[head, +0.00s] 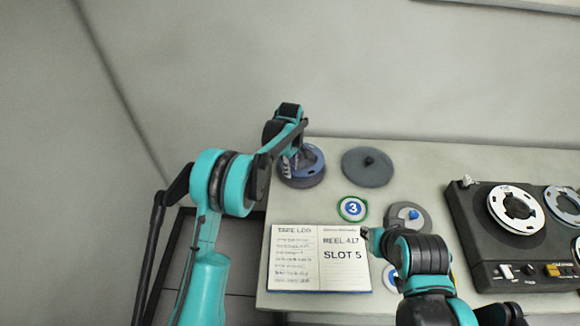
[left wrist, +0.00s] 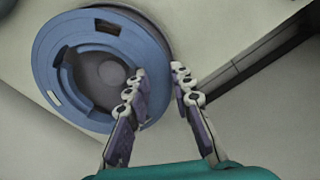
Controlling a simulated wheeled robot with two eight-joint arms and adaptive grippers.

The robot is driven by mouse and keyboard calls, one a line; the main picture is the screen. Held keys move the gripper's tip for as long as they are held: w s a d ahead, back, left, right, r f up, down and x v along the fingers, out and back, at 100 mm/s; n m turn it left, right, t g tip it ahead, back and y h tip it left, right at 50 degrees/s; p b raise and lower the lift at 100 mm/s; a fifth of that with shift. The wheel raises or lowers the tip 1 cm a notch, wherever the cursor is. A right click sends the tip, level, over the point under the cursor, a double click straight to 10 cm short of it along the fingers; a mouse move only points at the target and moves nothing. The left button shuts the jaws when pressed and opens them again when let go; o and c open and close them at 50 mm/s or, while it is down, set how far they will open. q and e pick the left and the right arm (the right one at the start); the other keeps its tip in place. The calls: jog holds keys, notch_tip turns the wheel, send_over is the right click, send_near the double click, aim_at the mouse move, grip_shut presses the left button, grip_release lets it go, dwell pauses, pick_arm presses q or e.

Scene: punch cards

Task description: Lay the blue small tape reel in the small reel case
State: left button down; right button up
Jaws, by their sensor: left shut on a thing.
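A round blue reel (left wrist: 45,62) with a dark recessed centre and slots in its face fills the upper left of the left wrist view. It also shows in the head view (head: 315,158) at the table's far left corner. My left gripper (left wrist: 160,72) is shut on the reel's rim, one finger over its face and one outside its edge; in the head view the gripper (head: 291,160) partly hides the reel. A dark rim shows under the reel; I cannot tell whether it is a case. A grey round piece with a blue knob (head: 408,217) may be a case. My right gripper (head: 372,238) is by the log's right edge, its jaws unclear.
A dark grey disc with a knob (head: 368,168) lies right of the reel. A green-rimmed disc marked 3 (head: 352,208) and an open tape log (head: 295,262) lie nearer. A tape machine (head: 490,262) stands at right. The table's left edge is close to my left gripper.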

pick_arm(q)
jog(key=shift+f, duration=0.7)
jog(key=shift+b, duration=0.5)
jog(key=shift+f+b, duration=0.95)
jog(key=shift+f, duration=0.25)
dwell(1.3)
jog(key=c, duration=1.2)
grip_release()
jog(key=c, duration=0.4)
jog(key=shift+r, duration=0.1)
jog(key=shift+r+p, duration=2.55)
jog(key=shift+r, duration=1.9)
